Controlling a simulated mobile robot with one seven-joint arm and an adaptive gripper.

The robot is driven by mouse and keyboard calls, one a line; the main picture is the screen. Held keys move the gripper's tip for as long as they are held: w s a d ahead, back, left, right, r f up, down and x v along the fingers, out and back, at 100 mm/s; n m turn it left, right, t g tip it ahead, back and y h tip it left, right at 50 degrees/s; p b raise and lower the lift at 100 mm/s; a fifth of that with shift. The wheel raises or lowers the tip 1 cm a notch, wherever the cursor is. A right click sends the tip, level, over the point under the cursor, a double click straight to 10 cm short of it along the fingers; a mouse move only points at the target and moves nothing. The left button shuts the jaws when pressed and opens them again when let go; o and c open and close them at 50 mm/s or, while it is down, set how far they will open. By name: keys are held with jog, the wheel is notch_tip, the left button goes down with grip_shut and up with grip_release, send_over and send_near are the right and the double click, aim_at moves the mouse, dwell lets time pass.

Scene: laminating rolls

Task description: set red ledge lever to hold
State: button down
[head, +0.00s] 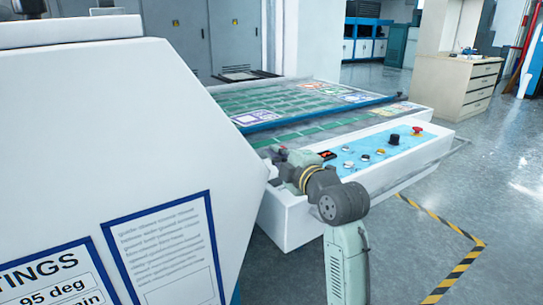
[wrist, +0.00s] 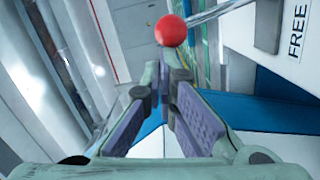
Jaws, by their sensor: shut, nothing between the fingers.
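The lever's round red knob (wrist: 172,31) shows at the top of the wrist view, on a pale metal rod (wrist: 222,9) running to the upper right. A white label reading FREE (wrist: 298,30) sits to the right of the knob; no HOLD label is in view. My gripper (wrist: 165,76) is shut and empty, its fingertips just below the knob in the picture. I cannot tell whether they touch it.
The blue control panel (head: 372,152) carries several knobs and a red button (head: 417,130). A large white housing (head: 110,130) fills the left of the head view, close to my gripper. A drawer cabinet (head: 458,85) stands behind. Open floor lies right, with yellow-black tape (head: 465,262).

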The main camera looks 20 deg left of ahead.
jog(key=w+d+r+m+p, duration=0.1)
jog(key=w+d+m, duration=0.3)
jog(key=w+m, duration=0.1)
jog(key=shift+w+d+m+g+p, duration=0.3)
jog(key=shift+w+m+p, duration=0.1)
jog(key=shift+m, duration=0.5)
jog(key=shift+s+d, duration=0.1)
